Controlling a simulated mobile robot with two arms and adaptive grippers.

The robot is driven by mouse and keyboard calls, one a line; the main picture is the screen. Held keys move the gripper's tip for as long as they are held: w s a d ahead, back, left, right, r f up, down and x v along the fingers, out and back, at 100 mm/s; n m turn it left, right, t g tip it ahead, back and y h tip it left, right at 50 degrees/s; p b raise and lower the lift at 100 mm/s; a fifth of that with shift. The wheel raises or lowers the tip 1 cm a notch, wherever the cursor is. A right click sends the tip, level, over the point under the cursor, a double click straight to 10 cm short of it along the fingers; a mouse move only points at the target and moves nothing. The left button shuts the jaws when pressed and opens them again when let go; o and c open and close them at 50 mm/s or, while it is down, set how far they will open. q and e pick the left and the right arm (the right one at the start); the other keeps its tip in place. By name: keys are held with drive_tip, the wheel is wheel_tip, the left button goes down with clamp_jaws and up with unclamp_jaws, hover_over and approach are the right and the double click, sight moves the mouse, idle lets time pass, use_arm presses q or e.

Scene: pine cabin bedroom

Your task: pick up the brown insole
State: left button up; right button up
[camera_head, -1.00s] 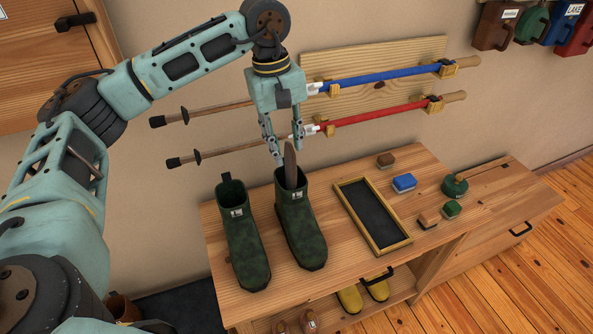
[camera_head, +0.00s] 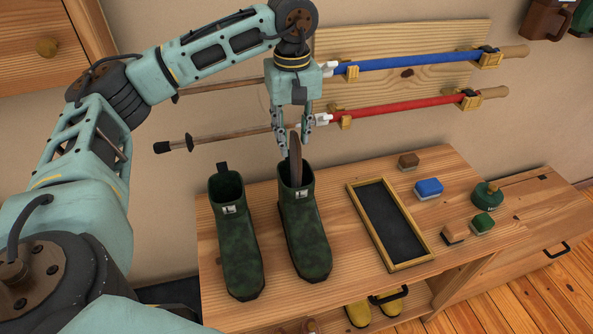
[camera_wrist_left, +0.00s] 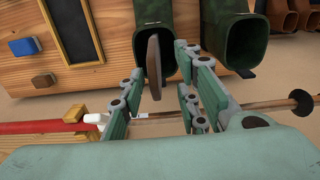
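The brown insole (camera_head: 295,158) stands upright in the opening of the right green boot (camera_head: 304,226), its upper part sticking out. My left gripper (camera_head: 293,150) is above that boot with its fingers pointing down, one on each side of the insole. In the left wrist view the insole (camera_wrist_left: 154,66) shows between the spread fingers (camera_wrist_left: 158,98), with visible gaps to them. The insole's lower end is hidden in the boot. The left green boot (camera_head: 237,240) stands beside it. My right gripper is in no view.
A black tray with a wooden rim (camera_head: 352,203) lies right of the boots. A brown block (camera_head: 408,161), a blue brush (camera_head: 429,188), a green brush (camera_head: 482,223) and a green tin (camera_head: 487,195) are further right. Blue (camera_head: 415,61) and red (camera_head: 400,109) poles hang on the wall behind.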

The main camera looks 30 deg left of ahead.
sight(296, 153)
use_arm(q)
drive_tip(key=shift+s+f, duration=0.1)
drive_tip(key=shift+f, duration=0.4)
drive_tip(key=f+p, duration=0.1)
drive_tip(key=f, duration=0.1)
drive_tip(key=w+f+p, duration=0.1)
drive_tip(key=f, duration=0.1)
drive_tip(key=shift+d+f, duration=0.15)
drive_tip(key=shift+f, duration=0.5)
drive_tip(key=shift+c, duration=0.2)
clamp_jaws()
